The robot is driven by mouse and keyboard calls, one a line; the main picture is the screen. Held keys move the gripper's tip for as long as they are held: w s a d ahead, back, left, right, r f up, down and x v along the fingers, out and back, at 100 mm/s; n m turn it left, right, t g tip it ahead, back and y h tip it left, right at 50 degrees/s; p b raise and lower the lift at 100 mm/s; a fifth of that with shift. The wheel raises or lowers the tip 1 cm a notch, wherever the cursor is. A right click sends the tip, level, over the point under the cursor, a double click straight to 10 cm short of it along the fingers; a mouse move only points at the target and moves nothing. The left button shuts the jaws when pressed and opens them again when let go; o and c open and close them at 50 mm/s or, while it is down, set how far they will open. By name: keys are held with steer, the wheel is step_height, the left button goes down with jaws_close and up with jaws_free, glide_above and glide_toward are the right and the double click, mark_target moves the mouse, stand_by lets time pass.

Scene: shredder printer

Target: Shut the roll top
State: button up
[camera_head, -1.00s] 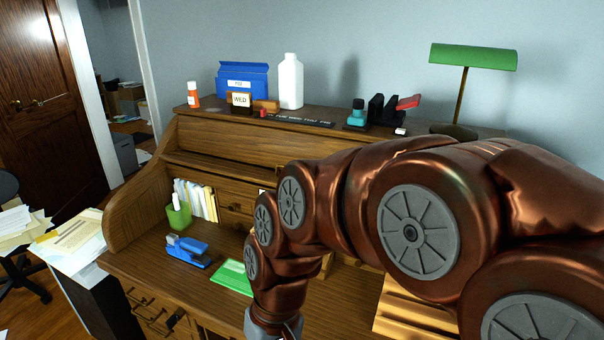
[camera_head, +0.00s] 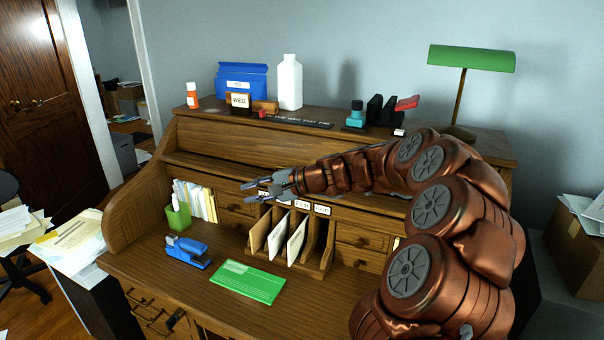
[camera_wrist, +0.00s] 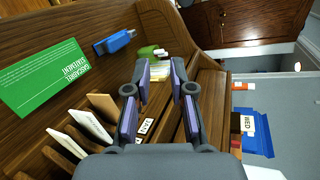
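The wooden roll-top desk (camera_head: 140,212) stands open, with its cubbies, drawers and writing surface in plain view. The roll top shows as a slatted band (camera_head: 225,168) high at the back, under the desk's top shelf; its right part is behind my arm. My gripper (camera_head: 248,190) is open and empty, pointing left in front of the upper cubbies, above the letter slots. In the wrist view my gripper (camera_wrist: 165,72) has its two fingers apart with nothing between them. I cannot tell whether it touches the desk.
A white bottle (camera_head: 290,82) and a green lamp (camera_head: 471,59) stand on top.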

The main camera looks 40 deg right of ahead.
steer(key=d+f+m+t+h, duration=0.1)
steer(key=d+m, duration=0.1)
steer(key=d, duration=0.6)
steer(key=w+d+f+m+t+h, duration=0.1)
steer(key=d+m+t+h, duration=0.1)
steer(key=d, duration=0.6)
steer(key=w+d+f+m+t+h, duration=0.1)
steer(key=d+f+m+h, duration=0.1)
steer(key=d, duration=0.6)
steer(key=shift+m+t, duration=0.3)
steer(key=shift+m, duration=0.6)
steer(key=shift+p+x, duration=1.15)
steer(key=shift+x, duration=2.7)
steer(key=shift+d, duration=0.1)
steer(key=shift+c, duration=0.4)
jaws_close()
steer(key=shift+f, duration=0.1)
